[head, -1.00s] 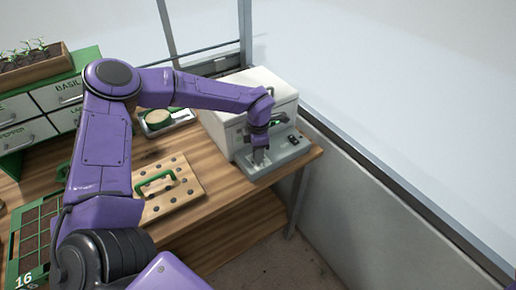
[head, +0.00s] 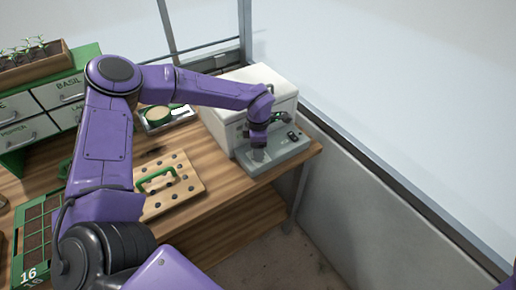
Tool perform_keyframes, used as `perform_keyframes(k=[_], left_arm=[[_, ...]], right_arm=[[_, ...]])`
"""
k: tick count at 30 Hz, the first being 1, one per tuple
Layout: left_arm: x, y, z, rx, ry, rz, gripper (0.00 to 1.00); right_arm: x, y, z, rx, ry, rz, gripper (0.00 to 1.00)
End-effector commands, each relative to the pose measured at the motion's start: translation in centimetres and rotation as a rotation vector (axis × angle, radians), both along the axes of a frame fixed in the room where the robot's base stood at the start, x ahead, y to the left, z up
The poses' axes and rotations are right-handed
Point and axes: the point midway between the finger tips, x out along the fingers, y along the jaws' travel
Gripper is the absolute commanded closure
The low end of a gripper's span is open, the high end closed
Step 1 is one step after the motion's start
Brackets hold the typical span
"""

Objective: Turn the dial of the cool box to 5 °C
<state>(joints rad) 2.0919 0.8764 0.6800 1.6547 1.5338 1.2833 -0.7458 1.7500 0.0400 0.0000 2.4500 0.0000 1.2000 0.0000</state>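The cool box (head: 230,112) is a white box with a grey control ledge (head: 290,149) along its front, at the right end of the wooden bench. My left gripper (head: 259,155) points down at the left part of this ledge. The dial is hidden behind or under the gripper, so I cannot tell its setting or whether the fingers hold it. A small dark switch (head: 293,136) shows on the ledge to the right of the gripper. My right gripper is not in view.
A wooden board with holes and a green handle (head: 187,197) lies on the bench left of the cool box. A small tray with a round container (head: 158,114) stands behind it. Labelled seed drawers (head: 58,93) and a green seed tray (head: 28,270) are at the left.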

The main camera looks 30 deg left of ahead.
Motion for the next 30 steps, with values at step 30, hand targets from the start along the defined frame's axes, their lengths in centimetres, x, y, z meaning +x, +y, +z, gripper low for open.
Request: perform_keyframes(k=[30], left_arm=[[-0.1, 0.0, 10.5, 0.0, 0.003, 0.0, 0.46]], right_arm=[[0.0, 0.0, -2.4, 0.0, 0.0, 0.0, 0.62]])
